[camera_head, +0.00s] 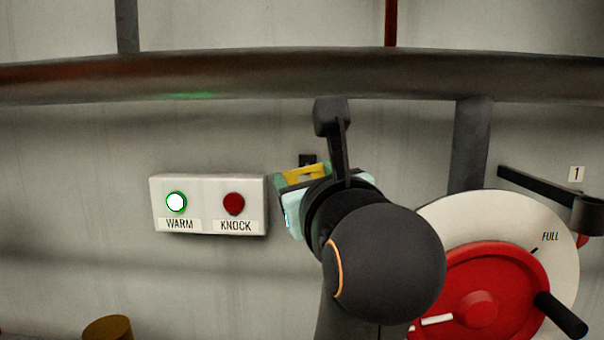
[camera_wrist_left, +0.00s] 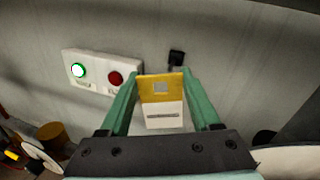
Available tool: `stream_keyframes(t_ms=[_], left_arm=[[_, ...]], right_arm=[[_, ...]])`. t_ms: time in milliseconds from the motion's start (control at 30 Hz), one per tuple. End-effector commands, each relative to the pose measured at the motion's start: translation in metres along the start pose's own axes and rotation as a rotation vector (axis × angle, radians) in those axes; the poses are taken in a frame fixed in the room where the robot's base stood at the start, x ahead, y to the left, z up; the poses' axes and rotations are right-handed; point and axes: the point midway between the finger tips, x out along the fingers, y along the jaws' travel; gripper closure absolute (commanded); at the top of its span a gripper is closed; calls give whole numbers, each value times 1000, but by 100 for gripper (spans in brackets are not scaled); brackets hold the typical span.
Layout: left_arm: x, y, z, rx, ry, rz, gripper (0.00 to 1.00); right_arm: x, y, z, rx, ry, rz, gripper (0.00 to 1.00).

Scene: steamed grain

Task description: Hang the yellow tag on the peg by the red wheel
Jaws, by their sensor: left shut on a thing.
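My left gripper (camera_head: 303,178) reaches toward the wall between the switch box and the red wheel (camera_head: 480,308). In the left wrist view my left gripper (camera_wrist_left: 162,76) has its green fingers shut on the yellow tag (camera_wrist_left: 161,80). The tag has a white lower part and a square opening in its yellow part. In the head view only a yellow strip of the tag (camera_head: 305,172) shows, behind my wrist. A small black peg (camera_head: 307,159) on the wall shows just above the tag; in the wrist view the peg (camera_wrist_left: 176,57) is just beyond the tag's top, slightly right. Contact cannot be told.
A white box (camera_head: 209,221) with a lit green WARM button and a red KNOCK button is left of the gripper. A pale dial (camera_head: 565,230) surrounds the wheel. A dark lever (camera_head: 545,188) is at right. A thick pipe (camera_head: 230,75) crosses above.

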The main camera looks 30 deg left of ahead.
Motion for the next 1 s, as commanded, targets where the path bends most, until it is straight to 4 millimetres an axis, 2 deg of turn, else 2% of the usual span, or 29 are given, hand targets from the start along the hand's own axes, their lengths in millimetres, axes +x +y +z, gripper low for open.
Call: stream_keyframes(t_ms=[1000], left_arm=[[57, -13, -8, 2, -1, 3, 92]], right_arm=[[0, 1, 1, 0, -2, 1, 41]])
